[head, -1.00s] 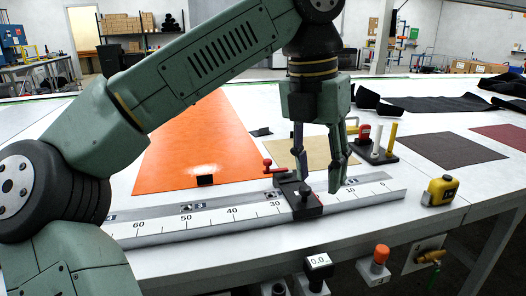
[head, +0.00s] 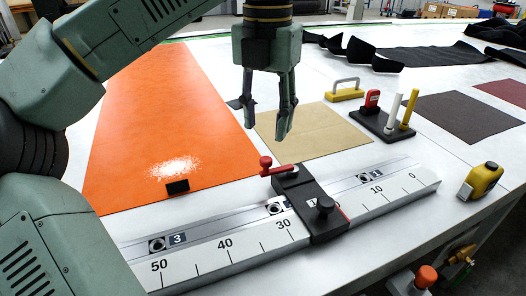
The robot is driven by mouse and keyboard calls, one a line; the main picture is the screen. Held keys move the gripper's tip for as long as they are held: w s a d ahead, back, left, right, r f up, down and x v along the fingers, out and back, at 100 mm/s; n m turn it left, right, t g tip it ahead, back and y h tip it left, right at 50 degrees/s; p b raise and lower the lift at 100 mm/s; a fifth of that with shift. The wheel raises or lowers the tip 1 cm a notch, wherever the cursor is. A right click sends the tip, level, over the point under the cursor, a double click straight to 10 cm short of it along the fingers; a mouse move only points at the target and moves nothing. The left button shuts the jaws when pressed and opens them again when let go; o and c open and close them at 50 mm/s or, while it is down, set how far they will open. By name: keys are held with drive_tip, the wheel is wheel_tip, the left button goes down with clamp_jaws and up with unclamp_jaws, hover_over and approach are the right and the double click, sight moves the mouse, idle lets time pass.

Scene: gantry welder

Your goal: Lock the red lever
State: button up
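The red lever (head: 276,168) sticks out on the left of the black sliding carriage (head: 310,205), at its far end. Its round red knob (head: 265,161) points left. The carriage sits on the pale ruler rail (head: 232,252), between the 30 and 10 marks, and has a black knob (head: 325,205) on top. My gripper (head: 268,122) hangs fingers down above the table, beyond the lever and apart from it. Its two fingers are spread, with nothing between them.
An orange sheet (head: 165,110) and a tan sheet (head: 315,130) lie behind the rail. A black rack (head: 385,125) holds a red-topped tool and white and yellow rods. A yellow tape measure (head: 480,181) sits at the right edge.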

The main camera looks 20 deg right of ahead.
sight(266, 159)
wheel_tip(266, 159, down, 8)
drive_tip(key=shift+f+p, duration=0.2)
drive_tip(key=shift+p, duration=0.2)
drive_tip(key=shift+c, duration=0.5)
clamp_jaws()
